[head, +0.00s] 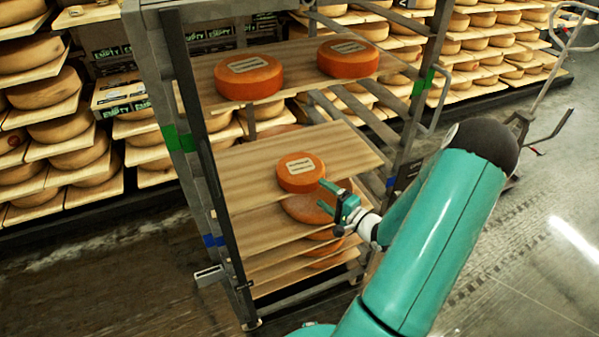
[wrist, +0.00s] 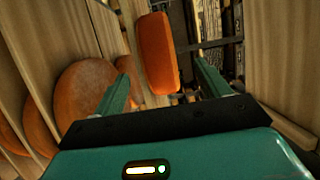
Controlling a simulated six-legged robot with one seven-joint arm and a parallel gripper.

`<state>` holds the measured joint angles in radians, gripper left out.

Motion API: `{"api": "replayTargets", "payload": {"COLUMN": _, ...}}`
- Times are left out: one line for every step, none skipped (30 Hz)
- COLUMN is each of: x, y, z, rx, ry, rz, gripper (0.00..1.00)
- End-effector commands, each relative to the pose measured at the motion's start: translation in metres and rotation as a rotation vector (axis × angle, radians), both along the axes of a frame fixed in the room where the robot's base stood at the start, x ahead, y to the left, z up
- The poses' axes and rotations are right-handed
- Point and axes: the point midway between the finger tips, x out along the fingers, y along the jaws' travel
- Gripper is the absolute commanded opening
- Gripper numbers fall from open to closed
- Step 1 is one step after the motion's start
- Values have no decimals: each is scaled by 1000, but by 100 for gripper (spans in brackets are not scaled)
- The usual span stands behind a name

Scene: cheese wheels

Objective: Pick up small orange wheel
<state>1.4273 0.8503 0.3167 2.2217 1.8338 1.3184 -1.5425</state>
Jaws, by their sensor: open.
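The small orange wheel (head: 300,173) lies flat on a wooden shelf board (head: 250,160) of the rack and has a pale label on top. In the wrist view the small orange wheel (wrist: 157,54) shows edge-on, ahead of the space between the two fingers. My gripper (head: 328,196) is open, just right of and in front of the small wheel in the head view. It also shows in the wrist view (wrist: 162,75), with its fingers apart and nothing clearly held. Whether a finger touches the wheel cannot be told.
Two larger orange wheels, one left (head: 248,77) and one right (head: 348,58), lie on the upper shelf. A larger wheel (head: 305,207) sits on the board below, partly hidden. The rack's dark post (head: 205,150) stands at the left. Open floor (head: 530,240) lies to the right.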

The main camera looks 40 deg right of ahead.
Motion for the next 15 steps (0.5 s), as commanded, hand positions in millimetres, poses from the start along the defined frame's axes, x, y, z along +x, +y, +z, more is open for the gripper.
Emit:
{"api": "replayTargets", "payload": {"x": 3, "y": 0, "z": 0, "rx": 0, "ry": 1, "rz": -1, "gripper": 75}}
{"api": "replayTargets", "payload": {"x": 5, "y": 0, "z": 0, "rx": 0, "ry": 1, "rz": -1, "gripper": 75}}
{"api": "replayTargets", "payload": {"x": 7, "y": 1, "z": -1, "rx": 0, "ry": 0, "rz": 0, "gripper": 75}}
{"api": "replayTargets", "payload": {"x": 10, "y": 2, "z": -1, "rx": 0, "ry": 0, "rz": 1, "gripper": 75}}
{"api": "replayTargets", "payload": {"x": 13, "y": 3, "z": -1, "rx": 0, "ry": -1, "rz": 2, "gripper": 75}}
{"api": "replayTargets", "payload": {"x": 18, "y": 4, "z": -1, "rx": 0, "ry": -1, "rz": 2, "gripper": 75}}
{"api": "replayTargets", "payload": {"x": 22, "y": 5, "z": -2, "rx": 1, "ry": -1, "rz": 2, "gripper": 75}}
{"api": "replayTargets", "payload": {"x": 27, "y": 6, "z": -3, "rx": 1, "ry": -1, "rz": 2, "gripper": 75}}
{"api": "replayTargets", "payload": {"x": 34, "y": 8, "z": -4, "rx": 2, "ry": -2, "rz": 4, "gripper": 75}}
{"api": "replayTargets", "payload": {"x": 39, "y": 9, "z": -4, "rx": 2, "ry": -1, "rz": 3, "gripper": 75}}
{"api": "replayTargets", "payload": {"x": 44, "y": 9, "z": -4, "rx": 0, "ry": -1, "rz": 2, "gripper": 75}}
{"api": "replayTargets", "payload": {"x": 50, "y": 9, "z": -4, "rx": -1, "ry": -2, "rz": 3, "gripper": 75}}
{"api": "replayTargets", "payload": {"x": 53, "y": 9, "z": -4, "rx": -1, "ry": -1, "rz": 2, "gripper": 75}}
{"api": "replayTargets", "payload": {"x": 56, "y": 9, "z": -4, "rx": 0, "ry": 0, "rz": 2, "gripper": 75}}
{"api": "replayTargets", "payload": {"x": 58, "y": 9, "z": -4, "rx": 0, "ry": 1, "rz": 1, "gripper": 75}}
